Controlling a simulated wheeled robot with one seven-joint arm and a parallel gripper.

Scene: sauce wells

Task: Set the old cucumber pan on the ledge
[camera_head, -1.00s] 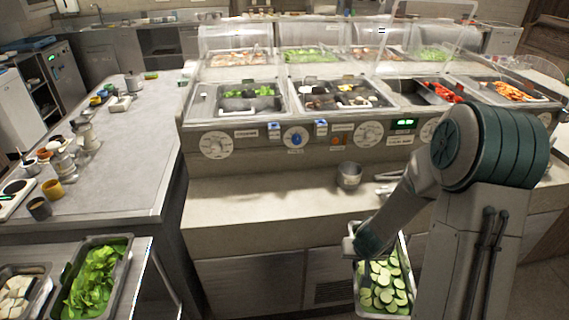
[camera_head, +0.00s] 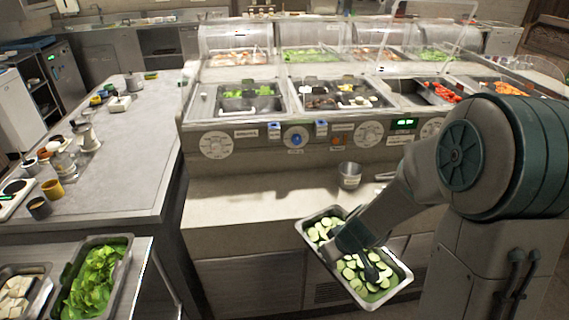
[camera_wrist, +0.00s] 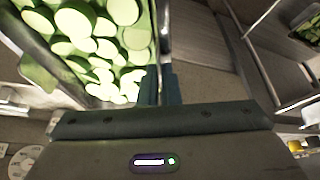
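The cucumber pan (camera_head: 398,283) is a steel pan of sliced cucumber, held in the air in front of the counter in the head view. It lies turned at an angle, its far left corner near the front edge of the ledge (camera_head: 240,207). My gripper (camera_head: 368,262) reaches down over the pan. In the wrist view the pan (camera_wrist: 152,35) fills the upper left, and the gripper fingers (camera_wrist: 160,85) meet at its wall. They look shut on the pan's edge, though the fingertips are partly hidden.
A small steel cup (camera_head: 349,175) stands on the ledge, with utensils (camera_head: 384,177) right of it. The ledge's left part is clear. Pans of greens (camera_head: 97,275) and white pieces (camera_head: 15,297) sit at lower left. The serving wells (camera_head: 250,97) lie behind the ledge.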

